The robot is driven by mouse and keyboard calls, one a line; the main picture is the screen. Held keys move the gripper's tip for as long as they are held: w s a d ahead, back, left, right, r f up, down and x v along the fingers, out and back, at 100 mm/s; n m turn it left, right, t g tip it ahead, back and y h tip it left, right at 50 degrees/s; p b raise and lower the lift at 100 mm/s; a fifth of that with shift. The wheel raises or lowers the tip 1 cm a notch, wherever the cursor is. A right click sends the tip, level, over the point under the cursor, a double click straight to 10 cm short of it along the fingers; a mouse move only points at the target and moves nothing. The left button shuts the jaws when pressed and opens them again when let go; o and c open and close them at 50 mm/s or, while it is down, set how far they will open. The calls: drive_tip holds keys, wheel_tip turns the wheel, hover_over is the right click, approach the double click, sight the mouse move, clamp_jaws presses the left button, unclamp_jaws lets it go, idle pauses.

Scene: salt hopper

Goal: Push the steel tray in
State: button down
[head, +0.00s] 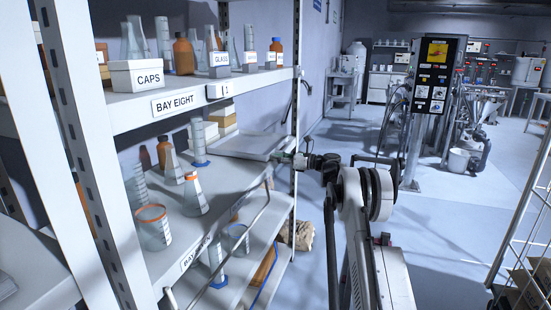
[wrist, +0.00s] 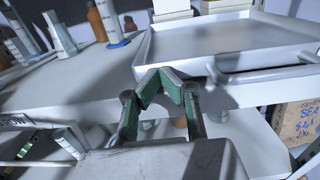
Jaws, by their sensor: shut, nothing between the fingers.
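The steel tray (head: 250,144) lies flat at the right end of the shelf below the bay eight board. In the wrist view the tray (wrist: 225,45) is a shallow, pale, empty pan with a raised rim. A bar handle (wrist: 265,72) runs along its front at the right. My gripper (head: 281,156) is at the tray's front in the head view. In the wrist view my gripper (wrist: 166,76) has its green-padded fingertips together, empty, just in front of the tray's front wall, left of the handle. I cannot tell whether they touch the wall.
A blue-based cylinder (head: 198,144) and flasks (head: 194,195) stand left of the tray. Boxes (head: 222,117) are behind it. A rack upright (head: 296,110) is near my gripper. A brown sack (head: 298,234) lies below. The aisle floor (head: 455,210) is clear.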

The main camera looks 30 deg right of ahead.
drive_tip(key=p+v, duration=0.1)
drive_tip(key=v, duration=1.2)
drive_tip(key=shift+d+p, duration=0.3)
drive_tip(key=shift+s+r, duration=0.1)
drive_tip(key=s+a+r+n+g+h+p, duration=0.15)
drive_tip(key=a+r+n, duration=0.4)
drive_tip(key=a, duration=0.75)
drive_tip(key=s+a+r+n+g+h+p, duration=0.1)
drive_tip(key=s+a+r+n+g+h, duration=0.15)
drive_tip(key=a+r, duration=0.8)
drive_tip(key=s+a+n+g+h+p, duration=0.1)
drive_tip(key=s+a+n+g+h, duration=0.15)
drive_tip(key=s+a+n, duration=0.9)
drive_tip(key=s+a+f+n+h, duration=0.1)
drive_tip(key=s+a, duration=0.3)
drive_tip(key=s, duration=0.6)
drive_tip(key=s+a+f+n+h+p, duration=0.1)
drive_tip(key=s+a+f+n, duration=0.3)
drive_tip(key=s, duration=0.6)
drive_tip(key=s+a+f+n+h+p, duration=0.1)
drive_tip(key=s+a+f+n+h, duration=0.2)
drive_tip(key=s, duration=0.8)
drive_tip(key=shift+a, duration=0.55)
drive_tip(key=shift+s+n, duration=0.1)
drive_tip(key=shift+n, duration=0.15)
